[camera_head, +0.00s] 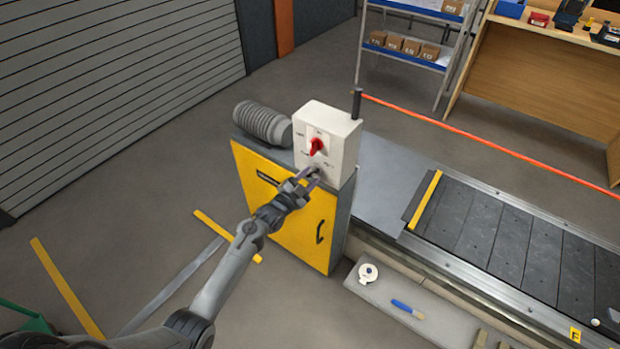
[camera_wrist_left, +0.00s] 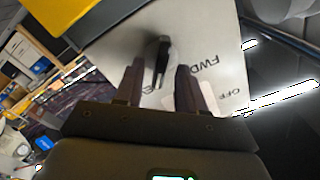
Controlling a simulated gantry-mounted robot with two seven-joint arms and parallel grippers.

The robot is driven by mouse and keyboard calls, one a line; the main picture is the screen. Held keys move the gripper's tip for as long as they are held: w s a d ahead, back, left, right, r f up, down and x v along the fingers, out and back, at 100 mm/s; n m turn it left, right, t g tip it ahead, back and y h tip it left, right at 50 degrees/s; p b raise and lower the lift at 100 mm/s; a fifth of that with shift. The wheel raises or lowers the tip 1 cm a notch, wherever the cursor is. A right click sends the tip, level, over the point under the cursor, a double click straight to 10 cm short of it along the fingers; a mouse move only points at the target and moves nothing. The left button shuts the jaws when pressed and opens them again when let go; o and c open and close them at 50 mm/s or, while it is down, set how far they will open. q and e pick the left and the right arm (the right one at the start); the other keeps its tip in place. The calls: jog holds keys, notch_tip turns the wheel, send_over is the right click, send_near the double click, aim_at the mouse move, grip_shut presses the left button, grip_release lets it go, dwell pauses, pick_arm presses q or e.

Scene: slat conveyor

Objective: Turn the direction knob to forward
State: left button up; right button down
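The white control box (camera_head: 330,135) stands on the yellow cabinet at the conveyor's end, with a red knob (camera_head: 317,146) on its front. Below the red knob, my left gripper (camera_head: 305,175) is at the box's front and partly hides the lower knob. In the left wrist view a grey-black knob (camera_wrist_left: 161,60) sits between the two spread fingers of this gripper (camera_wrist_left: 158,84), with gaps visible on both sides. The printed words FWD and OFF show to the right of the knob. A partly hidden label ends near the knob's lower end. My right gripper is out of view.
The yellow cabinet (camera_head: 285,225) carries the box and a grey ribbed cylinder (camera_head: 262,122). The slat conveyor (camera_head: 500,240) runs off to the right. A low ledge (camera_head: 385,293) holds a tape roll and a blue-handled tool. The floor left of the cabinet is mostly clear.

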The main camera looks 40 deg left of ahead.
pick_arm(q)
jog(key=shift+w, duration=0.4)
grip_shut()
